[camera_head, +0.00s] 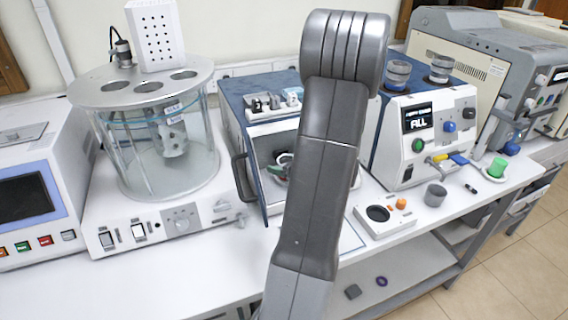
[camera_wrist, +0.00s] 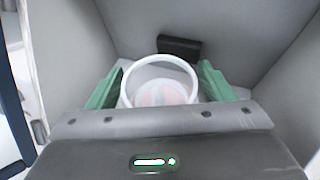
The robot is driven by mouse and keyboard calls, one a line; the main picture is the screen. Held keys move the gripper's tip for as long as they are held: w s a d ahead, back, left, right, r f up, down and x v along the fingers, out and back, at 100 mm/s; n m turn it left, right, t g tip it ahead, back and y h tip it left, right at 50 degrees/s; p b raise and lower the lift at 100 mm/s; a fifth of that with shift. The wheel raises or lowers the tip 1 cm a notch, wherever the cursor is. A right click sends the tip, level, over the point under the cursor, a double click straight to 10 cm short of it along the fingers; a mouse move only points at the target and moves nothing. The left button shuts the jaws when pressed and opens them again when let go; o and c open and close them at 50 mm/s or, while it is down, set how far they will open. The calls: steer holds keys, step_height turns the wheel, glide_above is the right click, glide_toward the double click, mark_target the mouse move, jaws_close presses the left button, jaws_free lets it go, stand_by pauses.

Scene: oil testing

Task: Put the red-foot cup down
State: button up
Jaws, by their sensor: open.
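The cup (camera_wrist: 160,96) has a white ring rim and clear-looking walls, with a pinkish red tint at its bottom. In the wrist view it stands upright inside a grey-walled chamber. My gripper (camera_wrist: 161,70) has green fingers on the left and right of the cup. The fingers are open, with the cup between them. In the head view my arm covers much of the open blue-and-white cabinet (camera_head: 237,107). Only small bits of green and red show inside it there, and the cup cannot be made out clearly. The cup's underside is hidden.
A dark block (camera_wrist: 179,47) is on the chamber's back wall, behind the cup. The chamber walls are close on both sides. A glass bath (camera_head: 150,165) stands left of the cabinet. A tester with an ALL display (camera_head: 418,118) and a small grey cup (camera_head: 435,195) are to the right.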

steer(key=b+v, duration=0.1)
steer(key=v, duration=1)
steer(key=shift+s+d, duration=0.15)
steer(key=shift+s, duration=0.05)
steer(key=p+x, duration=0.1)
steer(key=x, duration=1.1)
steer(key=shift+w+r+p, duration=0.15)
steer(key=shift+r+p, duration=0.1)
steer(key=shift+p, duration=0.05)
steer(key=shift+b, duration=0.4)
steer(key=shift+s+r, duration=0.2)
steer(key=shift+r, duration=0.55)
steer(key=shift+f, duration=0.15)
